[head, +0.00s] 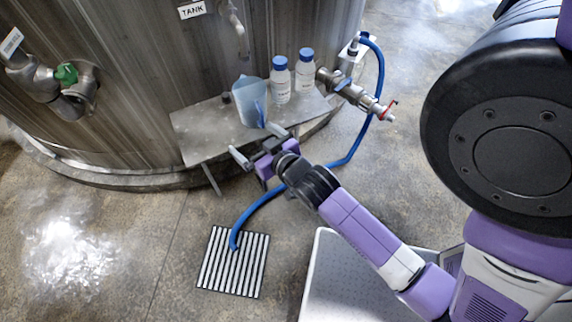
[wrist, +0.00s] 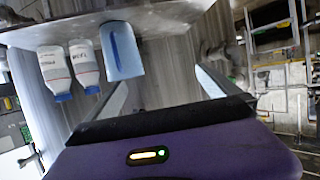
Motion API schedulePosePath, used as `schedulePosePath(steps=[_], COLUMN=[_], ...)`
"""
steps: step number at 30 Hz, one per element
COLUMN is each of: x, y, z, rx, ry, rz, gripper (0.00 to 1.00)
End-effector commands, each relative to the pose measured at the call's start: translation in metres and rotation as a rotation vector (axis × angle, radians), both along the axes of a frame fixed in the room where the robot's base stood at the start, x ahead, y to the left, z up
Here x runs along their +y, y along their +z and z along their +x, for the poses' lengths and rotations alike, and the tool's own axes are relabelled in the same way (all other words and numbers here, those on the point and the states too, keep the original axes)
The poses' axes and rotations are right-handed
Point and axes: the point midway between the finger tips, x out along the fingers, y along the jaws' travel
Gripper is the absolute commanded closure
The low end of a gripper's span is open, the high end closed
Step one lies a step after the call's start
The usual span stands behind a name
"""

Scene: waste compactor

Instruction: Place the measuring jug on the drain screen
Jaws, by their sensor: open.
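The measuring jug (head: 245,95), pale translucent blue with a darker blue handle, stands upright on the metal shelf fixed to the tank. The open fingers also show in the wrist view (wrist: 162,88). The drain screen (head: 222,262), a square slatted grate, lies in the floor below the shelf.
Two white bottles with blue caps (head: 280,82) (head: 304,72) stand right of the jug on the shelf (head: 200,135). A valve with a red handle (head: 388,110) projects at right. The floor left of the screen is clear.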

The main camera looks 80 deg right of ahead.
Motion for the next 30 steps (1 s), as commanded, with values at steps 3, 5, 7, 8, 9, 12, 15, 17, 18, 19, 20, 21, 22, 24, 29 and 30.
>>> schedulePosePath(steps=[3, 5, 7, 8, 9, 12, 15, 17, 18, 19, 20, 21, 22, 24, 29, 30], x=[0.070, 0.099, 0.129, 0.141, 0.155, 0.185, 0.205, 0.213, 0.217, 0.219, 0.221, 0.223, 0.224, 0.225, 0.225, 0.225], y=[0.007, 0.015, 0.026, 0.032, 0.039, 0.061, 0.084, 0.095, 0.101, 0.105, 0.109, 0.113, 0.115, 0.117, 0.118, 0.118], z=[-0.022, -0.034, -0.051, -0.058, -0.069, -0.095, -0.117, -0.127, -0.132, -0.136, -0.138, -0.141, -0.142, -0.144, -0.144, -0.144], rx=[-0.006, -0.017, -0.027, -0.032, -0.038, -0.054, -0.070, -0.079, -0.083, -0.086, -0.089, -0.092, -0.094, -0.095, -0.097, -0.097], ry=[0.151, 0.220, 0.298, 0.331, 0.374, 0.474, 0.555, 0.592, 0.612, 0.624, 0.634, 0.644, 0.651, 0.657, 0.658, 0.658], rz=[-0.004, -0.008, -0.013, -0.015, -0.016, -0.020, -0.024, -0.026, -0.026, -0.026, -0.028, -0.028, -0.029, -0.029, -0.030, -0.030], gripper=[0.00, 0.00, 0.00, 0.00, 0.00, 0.00, 0.00, 0.00, 0.00, 0.00, 0.00, 0.00, 0.00, 0.00, 0.00, 0.00])
